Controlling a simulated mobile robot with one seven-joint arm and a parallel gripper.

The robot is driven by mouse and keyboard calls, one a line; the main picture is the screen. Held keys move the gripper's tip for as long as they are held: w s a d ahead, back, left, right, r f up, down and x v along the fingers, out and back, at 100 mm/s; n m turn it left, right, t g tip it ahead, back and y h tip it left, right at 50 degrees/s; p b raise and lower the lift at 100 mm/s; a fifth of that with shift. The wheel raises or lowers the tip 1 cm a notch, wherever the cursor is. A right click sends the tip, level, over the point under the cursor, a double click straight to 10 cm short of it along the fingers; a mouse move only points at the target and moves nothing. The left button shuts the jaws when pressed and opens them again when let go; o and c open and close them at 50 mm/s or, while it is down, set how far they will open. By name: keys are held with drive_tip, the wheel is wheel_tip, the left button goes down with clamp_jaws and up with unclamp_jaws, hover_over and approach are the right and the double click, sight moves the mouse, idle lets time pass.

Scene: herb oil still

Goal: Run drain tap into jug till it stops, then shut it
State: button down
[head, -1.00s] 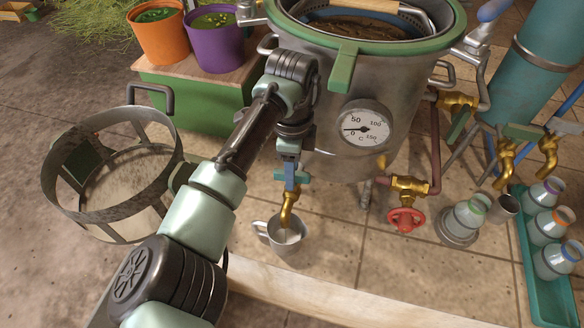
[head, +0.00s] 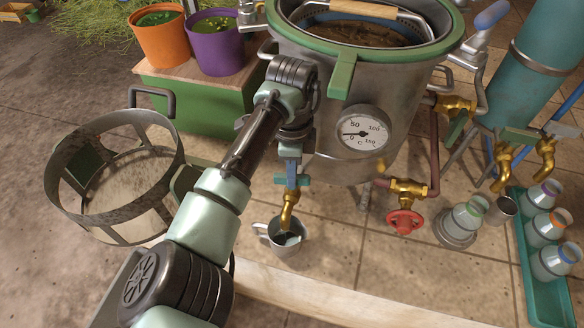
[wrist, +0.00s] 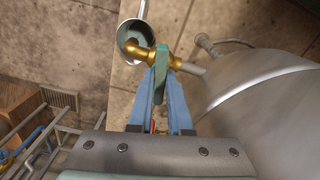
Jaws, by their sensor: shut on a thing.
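The drain tap (head: 288,204) is brass and sticks out low on the front of the steel still (head: 400,75). Its spout points down into a small metal jug (head: 284,251) on the floor. The tap (wrist: 138,54) and jug (wrist: 122,38) also show in the wrist view, spout over the jug's mouth. My gripper (wrist: 164,72) has its blue fingers shut on the tap's green lever (wrist: 174,62). The jug's inside looks dark bluish. I cannot make out whether a stream is falling. My gripper (head: 291,178) partly hides the lever in the head view.
A brass valve with a red wheel (head: 404,221) sits right of the tap. A glass jar (head: 468,214) and a teal tray (head: 537,285) of jars stand farther right. A large metal basket (head: 62,205) is at left. A pale wooden beam (head: 320,295) crosses the front floor.

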drive_tip(key=n+p, duration=0.1)
drive_tip(key=p, duration=0.1)
drive_tip(key=n+p, duration=0.2)
drive_tip(key=shift+s+d+r, duration=0.1)
drive_tip(key=shift+r, duration=0.2)
drive_tip(key=n+p, duration=0.4)
drive_tip(key=shift+f+n, duration=0.15)
drive_tip(key=shift+n, duration=0.25)
drive_tip(key=n+p, duration=0.2)
drive_tip(key=n, duration=0.2)
drive_tip(key=shift+f+n+p, duration=0.1)
drive_tip(key=shift+n+p, duration=0.65)
drive_tip(key=shift+n, duration=1.25)
drive_tip(key=c, duration=0.8)
unclamp_jaws()
drive_tip(key=shift+c, duration=0.2)
